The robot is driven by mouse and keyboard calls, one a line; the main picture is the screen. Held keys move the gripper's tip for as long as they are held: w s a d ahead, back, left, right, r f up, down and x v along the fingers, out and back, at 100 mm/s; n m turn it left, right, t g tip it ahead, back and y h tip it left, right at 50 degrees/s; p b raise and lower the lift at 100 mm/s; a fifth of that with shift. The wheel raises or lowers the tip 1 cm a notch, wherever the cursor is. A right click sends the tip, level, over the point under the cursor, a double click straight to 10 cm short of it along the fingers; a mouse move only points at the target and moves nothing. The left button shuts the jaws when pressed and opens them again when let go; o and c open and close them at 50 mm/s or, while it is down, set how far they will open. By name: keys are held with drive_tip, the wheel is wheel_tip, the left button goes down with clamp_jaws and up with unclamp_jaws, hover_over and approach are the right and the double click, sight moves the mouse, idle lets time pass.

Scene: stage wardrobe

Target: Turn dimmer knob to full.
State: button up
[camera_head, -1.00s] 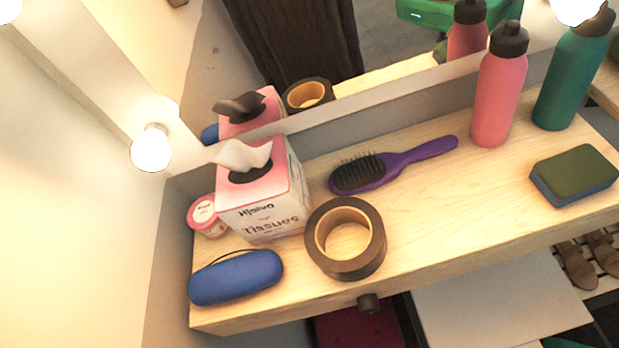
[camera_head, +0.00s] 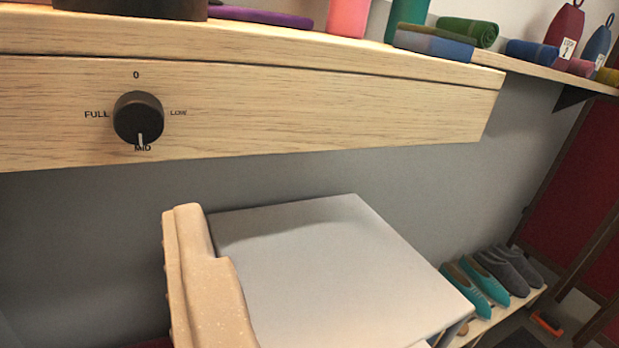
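The dimmer knob (camera_head: 138,118) is a round black knob on the wooden front panel of the shelf, at the left of the view. Its white pointer line points down at the MID label. The label 0 is above it, FULL is to its left, and LOW appears to be the blurred label to its right. My gripper is not visible in this view, and nothing touches the knob.
A grey-topped seat or box (camera_head: 330,265) with a tan item (camera_head: 205,270) at its left stands below the panel. Teal shoes (camera_head: 480,290) sit on a low rack at right. Rolled towels (camera_head: 467,32) and bottles stand above. The space before the knob is clear.

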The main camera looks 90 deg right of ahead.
approach(138, 122)
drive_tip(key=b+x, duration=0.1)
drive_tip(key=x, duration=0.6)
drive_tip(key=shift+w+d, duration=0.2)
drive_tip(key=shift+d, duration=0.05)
